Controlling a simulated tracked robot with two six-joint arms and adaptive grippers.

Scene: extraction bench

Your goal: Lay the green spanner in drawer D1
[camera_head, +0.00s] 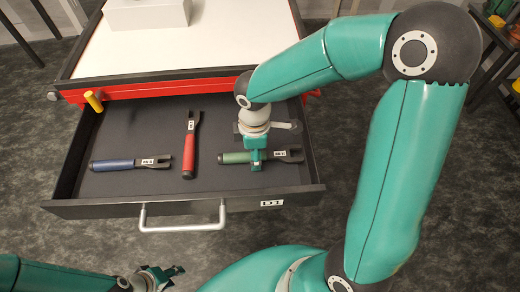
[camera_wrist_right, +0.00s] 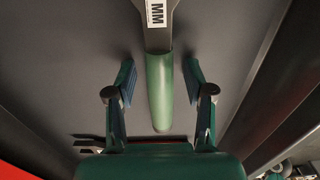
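The green spanner (camera_head: 262,156) lies flat on the floor of the open drawer D1 (camera_head: 110,208), on its right side, handle to the left and grey jaw to the right. My right gripper (camera_head: 256,160) is above its handle, pointing down and hiding part of it. In the right wrist view the gripper (camera_wrist_right: 160,78) is open, with one finger on each side of the green handle (camera_wrist_right: 159,90) and a gap on both sides. My left gripper (camera_head: 166,276) is at the bottom left, outside the drawer, and looks open and empty.
A blue spanner (camera_head: 130,163) and a red spanner (camera_head: 189,145) lie in the same drawer, left of the green one. The drawer's silver handle (camera_head: 182,226) faces me. A white box (camera_head: 146,12) stands on the bench top.

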